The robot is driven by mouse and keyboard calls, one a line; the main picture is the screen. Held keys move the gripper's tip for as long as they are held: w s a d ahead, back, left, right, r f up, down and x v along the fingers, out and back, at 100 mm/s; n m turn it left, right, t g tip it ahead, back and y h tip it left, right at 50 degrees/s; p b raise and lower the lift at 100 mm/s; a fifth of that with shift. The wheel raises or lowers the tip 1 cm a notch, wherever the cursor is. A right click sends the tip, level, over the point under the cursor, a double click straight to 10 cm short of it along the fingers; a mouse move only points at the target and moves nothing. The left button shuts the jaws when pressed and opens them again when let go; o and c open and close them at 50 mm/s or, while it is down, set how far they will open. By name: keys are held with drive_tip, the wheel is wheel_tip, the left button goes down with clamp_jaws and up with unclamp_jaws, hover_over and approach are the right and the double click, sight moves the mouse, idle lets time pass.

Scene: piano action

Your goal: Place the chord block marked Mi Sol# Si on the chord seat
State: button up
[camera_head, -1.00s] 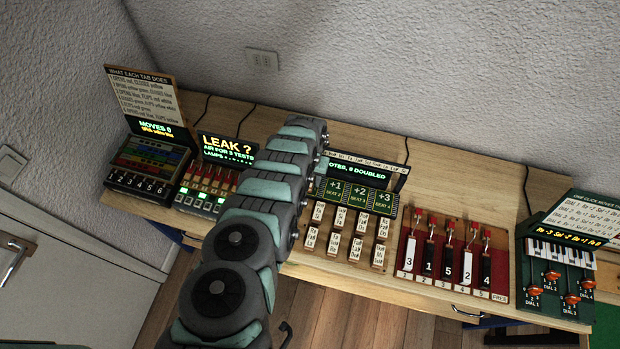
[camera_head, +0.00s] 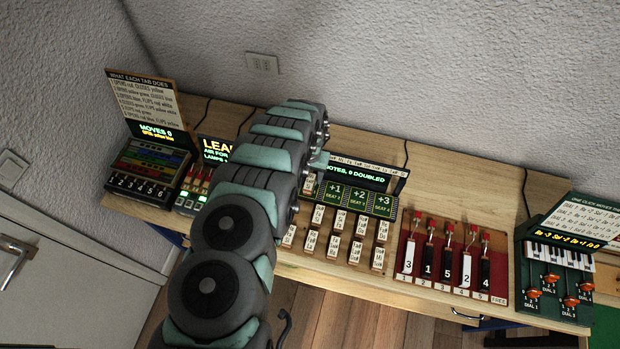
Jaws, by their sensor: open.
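Small cream chord blocks stand in two rows on a wooden rack in the middle of the bench, such as one in the back row (camera_head: 360,224) and one in the front row (camera_head: 333,246). Their lettering is too small to read surely, so I cannot tell which is Mi Sol# Si. Behind them is a dark green seat strip (camera_head: 359,200) marked +1, +2 and +3. Another cream block (camera_head: 310,185) stands at its left end, beside my arm; I cannot tell whether it is on a seat. My gripper's fingers are hidden behind my arm.
A display (camera_head: 357,175) stands behind the strip. Bare bench (camera_head: 440,185) shows behind the red panel.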

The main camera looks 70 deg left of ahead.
sight(310, 181)
wheel_tip(310, 181, up, 8)
drive_tip(key=b, duration=0.1)
drive_tip(key=shift+f, duration=0.25)
idle(0.4)
